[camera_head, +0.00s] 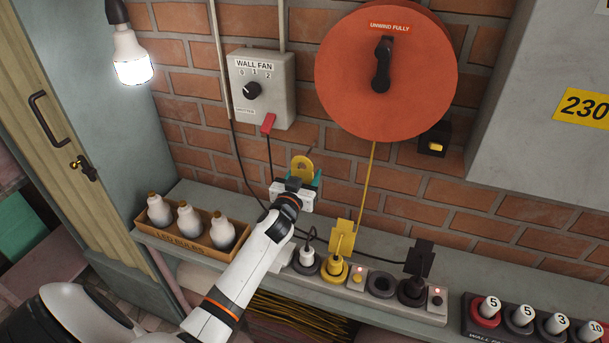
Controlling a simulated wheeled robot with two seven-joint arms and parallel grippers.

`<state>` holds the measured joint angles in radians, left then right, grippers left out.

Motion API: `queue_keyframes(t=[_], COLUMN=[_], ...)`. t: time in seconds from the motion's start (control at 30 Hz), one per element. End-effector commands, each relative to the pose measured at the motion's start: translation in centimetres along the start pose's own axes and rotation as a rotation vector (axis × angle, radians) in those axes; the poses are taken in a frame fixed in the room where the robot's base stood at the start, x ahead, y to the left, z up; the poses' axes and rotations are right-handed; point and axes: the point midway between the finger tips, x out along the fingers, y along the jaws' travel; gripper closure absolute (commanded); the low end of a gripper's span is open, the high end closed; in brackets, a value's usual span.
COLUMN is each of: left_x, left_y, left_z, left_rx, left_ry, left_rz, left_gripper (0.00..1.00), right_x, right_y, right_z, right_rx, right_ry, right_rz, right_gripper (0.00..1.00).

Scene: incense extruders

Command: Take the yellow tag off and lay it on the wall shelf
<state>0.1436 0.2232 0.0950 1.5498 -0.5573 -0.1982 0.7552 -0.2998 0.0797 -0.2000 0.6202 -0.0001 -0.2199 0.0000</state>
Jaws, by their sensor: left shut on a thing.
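A yellow tag (301,165), rounded and with a hole in it, stands upright in the jaws of my left gripper (302,184). The gripper is shut on it, in front of the brick wall and above the grey wall shelf (490,268). The tag's lower part is hidden by the gripper. A second yellow piece, a square card (341,235), is at the cord of the yellow plug (334,270) in the power strip on the shelf. My right gripper is not in view.
A box of LED bulbs (190,244) fills the shelf's left part. A power strip (380,286) with plugs and cords lies along the front. A numbered rack (535,318) is at right.

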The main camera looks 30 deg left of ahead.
Motion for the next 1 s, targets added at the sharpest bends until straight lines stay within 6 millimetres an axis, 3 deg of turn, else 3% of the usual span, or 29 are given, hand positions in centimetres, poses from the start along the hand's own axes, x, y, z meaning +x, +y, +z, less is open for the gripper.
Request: queue_keyframes(t=[0.43, 1.0], left_x=[-0.1, -2.4], left_y=[0.0, 0.0], left_z=[0.5, 0.7], left_rx=[-0.001, -0.001], left_ry=[0.0, 0.0], left_rz=[0.0, 0.0], left_gripper=[0.68, 0.68], right_x=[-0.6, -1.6], right_y=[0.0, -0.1], right_z=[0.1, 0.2], right_rx=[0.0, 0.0], right_ry=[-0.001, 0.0], right_rz=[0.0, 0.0], right_gripper=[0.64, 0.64])
